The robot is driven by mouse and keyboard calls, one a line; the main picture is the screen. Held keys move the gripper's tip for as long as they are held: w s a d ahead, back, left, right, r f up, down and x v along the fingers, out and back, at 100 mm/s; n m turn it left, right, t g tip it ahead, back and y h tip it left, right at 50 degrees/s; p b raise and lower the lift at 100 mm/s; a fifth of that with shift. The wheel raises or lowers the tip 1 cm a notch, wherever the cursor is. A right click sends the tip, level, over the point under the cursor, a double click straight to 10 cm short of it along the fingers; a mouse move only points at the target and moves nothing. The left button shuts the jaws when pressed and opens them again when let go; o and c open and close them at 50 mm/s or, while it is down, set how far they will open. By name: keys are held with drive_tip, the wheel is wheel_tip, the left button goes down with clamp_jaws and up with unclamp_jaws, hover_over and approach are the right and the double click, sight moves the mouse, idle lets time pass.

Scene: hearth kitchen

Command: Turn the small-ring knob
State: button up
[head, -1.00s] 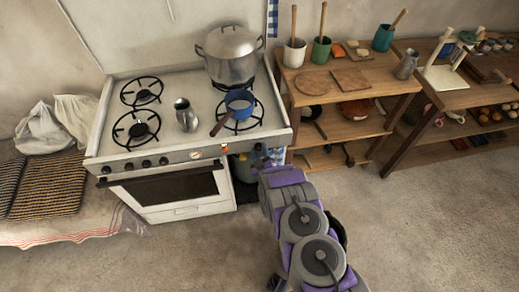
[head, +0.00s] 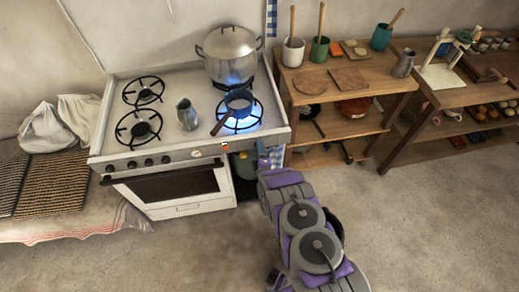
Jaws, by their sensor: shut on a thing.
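The knobs sit on the front panel of the white stove (head: 207,202). Several dark knobs (head: 148,162) line its left part, and a round dial (head: 196,154) is right of them. A small red and white part (head: 225,146) is near the panel's right end. I cannot tell which knob is the small-ring one. Blue flames (head: 238,122) burn under the small blue saucepan (head: 239,100) at front right and under the large lidded pot (head: 229,52) behind it. My arm reaches toward the stove's lower right; its gripper does not show.
A metal jug (head: 187,114) stands on the stovetop. The left burners (head: 140,129) are bare and unlit. A wooden shelf unit (head: 335,93) stands close on the right. A bench (head: 75,226) with mats and white bags is on the left. The floor in front is clear.

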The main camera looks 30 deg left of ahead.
drive_tip(key=shift+s+a+f+n, duration=0.25)
drive_tip(key=shift+s+n, duration=0.1)
drive_tip(key=shift+n, duration=0.25)
drive_tip(key=o, duration=0.8)
drive_tip(key=shift+o, duration=1.3)
drive_tip(key=shift+w+a, duration=0.1)
drive_tip(key=shift+w, duration=0.1)
